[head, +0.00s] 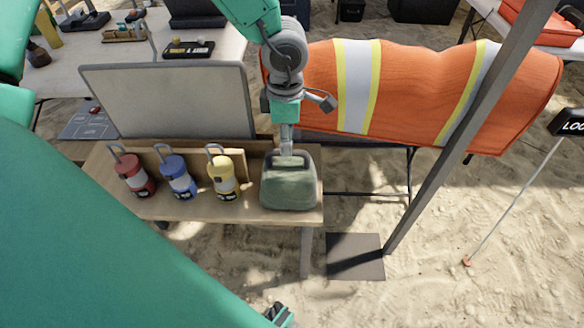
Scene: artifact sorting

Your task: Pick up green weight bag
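The green weight bag (288,188) is at the right end of a small wooden table. It looks upright and appears to rest on the tabletop. My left gripper (287,146) points down from above and meets the top of the bag at its handle. The fingers are seen edge-on, so I cannot tell whether they are closed on the handle. My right gripper cannot be made out.
An orange striped cover (410,85) and a slanted grey pole (455,150) are to the right.

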